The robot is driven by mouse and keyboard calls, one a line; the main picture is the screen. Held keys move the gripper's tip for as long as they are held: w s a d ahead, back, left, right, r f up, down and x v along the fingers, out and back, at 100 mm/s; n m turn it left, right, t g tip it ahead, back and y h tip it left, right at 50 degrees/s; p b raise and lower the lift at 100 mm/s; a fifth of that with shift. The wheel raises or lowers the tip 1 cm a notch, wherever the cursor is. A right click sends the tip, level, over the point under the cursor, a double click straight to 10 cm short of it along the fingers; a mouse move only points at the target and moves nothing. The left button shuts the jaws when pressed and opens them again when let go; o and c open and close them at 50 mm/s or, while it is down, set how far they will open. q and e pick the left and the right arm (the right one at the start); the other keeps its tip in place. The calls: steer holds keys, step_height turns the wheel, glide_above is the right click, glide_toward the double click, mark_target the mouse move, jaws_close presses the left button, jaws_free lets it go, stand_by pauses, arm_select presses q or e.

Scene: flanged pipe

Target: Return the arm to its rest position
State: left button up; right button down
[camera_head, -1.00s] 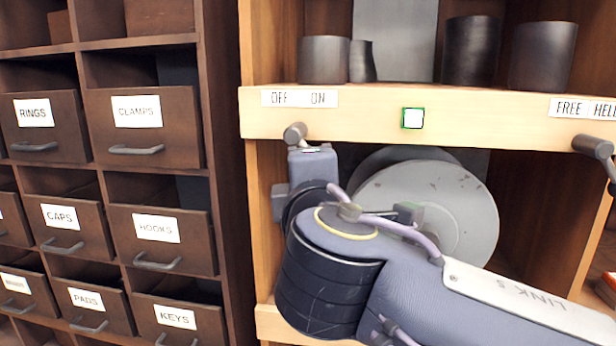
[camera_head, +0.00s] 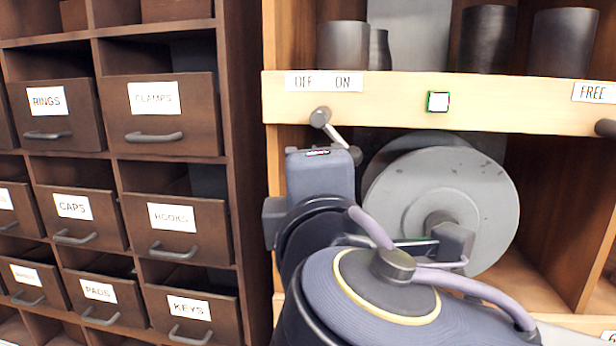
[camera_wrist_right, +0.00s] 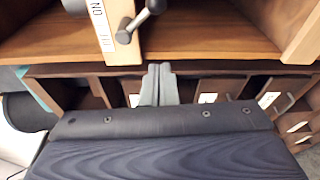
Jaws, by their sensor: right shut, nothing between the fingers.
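My right arm (camera_head: 360,290) reaches in from the lower right of the head view, in front of the shelf unit. Its wrist hides the right gripper there. In the right wrist view the right gripper (camera_wrist_right: 159,70) has its fingers together and empty. They point toward the shelf unit, just below a wooden board. The grey OFF/ON lever (camera_head: 320,117) stands just above the wrist in the head view. In the wrist view its grey handle (camera_wrist_right: 125,36) is apart from the fingertips, up and to the left. My left gripper is not in view.
A large grey flanged disc (camera_head: 455,195) stands in the shelf bay behind the arm. A shelf board (camera_head: 400,100) with a green-edged button (camera_head: 438,101) runs above. Dark cylinders (camera_head: 487,40) stand on it. A labelled drawer cabinet (camera_head: 228,200) is at the left.

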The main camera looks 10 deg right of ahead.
steer(key=shift+s+a, duration=0.1)
steer(key=shift+s, duration=0.1)
steer(key=d+f+m+g+p, duration=0.1)
steer(key=d+f+m+g, duration=0.25)
steer(key=d+f, duration=0.45)
steer(key=d+f+m+g+p, duration=0.15)
steer(key=d+f+g, duration=0.3)
steer(key=f, duration=0.55)
steer(key=s+d+f+m+g+y+p, duration=0.1)
steer(key=s+f+m+g+y, duration=0.3)
steer(key=s+f+m, duration=0.7)
step_height(320, 180, down, 4)
steer(key=m+y+p, duration=0.1)
steer(key=m, duration=0.2)
steer(key=shift+s+d+f, duration=0.15)
steer(key=shift+s+d, duration=0.1)
steer(key=shift+d, duration=0.15)
